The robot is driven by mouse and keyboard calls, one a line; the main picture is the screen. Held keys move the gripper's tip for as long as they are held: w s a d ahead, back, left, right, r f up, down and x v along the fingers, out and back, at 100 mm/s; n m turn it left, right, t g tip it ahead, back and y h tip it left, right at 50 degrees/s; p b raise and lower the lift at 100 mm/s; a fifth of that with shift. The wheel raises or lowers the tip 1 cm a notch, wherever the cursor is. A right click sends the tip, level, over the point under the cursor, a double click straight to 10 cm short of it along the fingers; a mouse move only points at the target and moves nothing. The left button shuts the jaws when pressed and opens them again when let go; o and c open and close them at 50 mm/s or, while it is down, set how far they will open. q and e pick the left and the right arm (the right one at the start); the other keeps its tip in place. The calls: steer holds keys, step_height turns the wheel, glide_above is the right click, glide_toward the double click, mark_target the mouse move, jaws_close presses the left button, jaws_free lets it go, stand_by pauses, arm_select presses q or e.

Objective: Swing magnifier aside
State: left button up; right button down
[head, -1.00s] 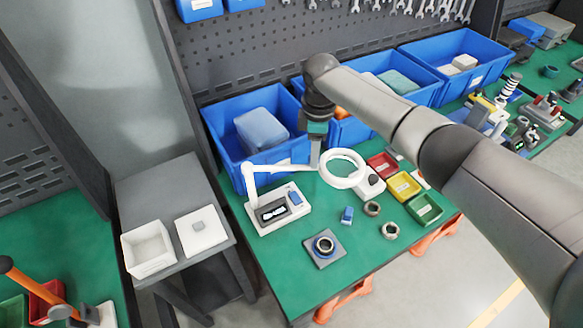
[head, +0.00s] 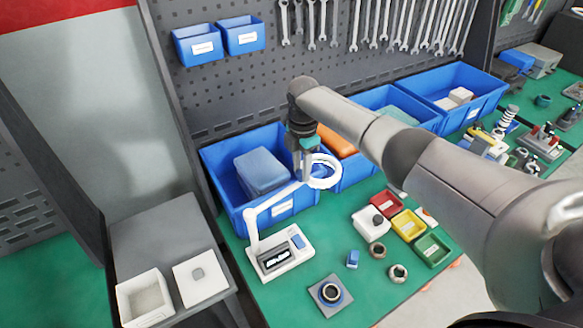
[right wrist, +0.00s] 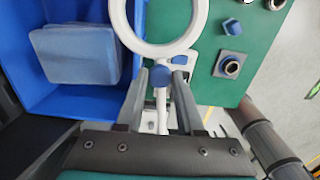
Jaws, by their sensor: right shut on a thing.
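The magnifier has a white ring (head: 322,171) on a white jointed arm (head: 272,202) rising from a white base (head: 280,255) with a dark display and a blue part. My right gripper (head: 303,176) is at the arm's end beside the ring, fingers pointing down. In the right wrist view, the gripper (right wrist: 161,80) is shut on the magnifier arm, near a blue knob (right wrist: 159,76) just below the ring (right wrist: 124,30). The ring hangs over the front edge of the blue bins. My left gripper is not in view.
A blue bin (head: 225,200) with a grey-blue block stands behind the magnifier. A square plate with a round fitting (head: 330,293), a small blue block (head: 352,259), metal rings and red, yellow and green trays (head: 432,251) lie on the green table. A white box (head: 371,225) stands clear of the ring.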

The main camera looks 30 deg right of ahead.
mark_target(301, 172)
steer(key=shift+w+a, duration=0.1)
steer(key=shift+w, duration=0.05)
steer(key=c, duration=0.5)
jaws_free()
step_height(301, 172, up, 15)
steer(key=shift+r, duration=0.15)
stand_by(0.3)
stand_by(0.4)
